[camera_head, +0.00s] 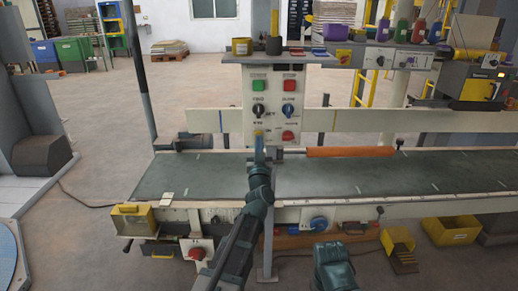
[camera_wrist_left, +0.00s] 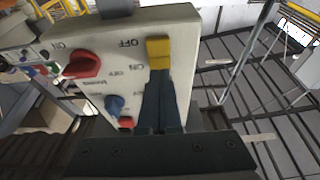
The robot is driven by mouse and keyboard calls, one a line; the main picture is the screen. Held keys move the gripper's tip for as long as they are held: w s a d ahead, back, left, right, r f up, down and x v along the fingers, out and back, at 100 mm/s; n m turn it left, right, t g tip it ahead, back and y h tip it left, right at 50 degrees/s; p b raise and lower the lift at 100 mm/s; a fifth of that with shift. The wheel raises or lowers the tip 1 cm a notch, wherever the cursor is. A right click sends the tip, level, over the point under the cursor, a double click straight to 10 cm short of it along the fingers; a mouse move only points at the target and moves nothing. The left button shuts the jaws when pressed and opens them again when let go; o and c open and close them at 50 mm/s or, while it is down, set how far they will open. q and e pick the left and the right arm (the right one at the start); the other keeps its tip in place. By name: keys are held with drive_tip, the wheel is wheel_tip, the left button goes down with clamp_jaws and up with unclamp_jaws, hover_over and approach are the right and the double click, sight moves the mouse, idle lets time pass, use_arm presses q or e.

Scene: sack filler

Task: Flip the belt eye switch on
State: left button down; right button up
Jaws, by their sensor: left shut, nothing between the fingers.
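The control panel (camera_head: 275,100) stands upright behind the belt. It carries a green and a red button, a black knob (camera_head: 258,110), a blue knob (camera_head: 289,110) and a red knob (camera_head: 288,136). A yellow switch knob (camera_head: 258,133) sits at its lower left. My left gripper (camera_head: 260,146) is shut and empty, its tips at the yellow knob; I cannot tell whether they touch. In the left wrist view the yellow knob (camera_wrist_left: 158,52) is at the fingertips, near an OFF label. The red knob (camera_wrist_left: 83,65) is beside it. The labels are too small to identify the belt eye switch.
The grey belt (camera_head: 350,175) runs across below the panel, with an orange roller (camera_head: 350,152) right of it. A shelf above holds bottles and small boxes. A yellow box (camera_head: 132,217) is at the belt's front left. Part of my right arm shows low in the head view.

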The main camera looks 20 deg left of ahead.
use_arm(q)
drive_tip(key=shift+w+a+r, duration=0.15)
drive_tip(key=shift+w, duration=0.25)
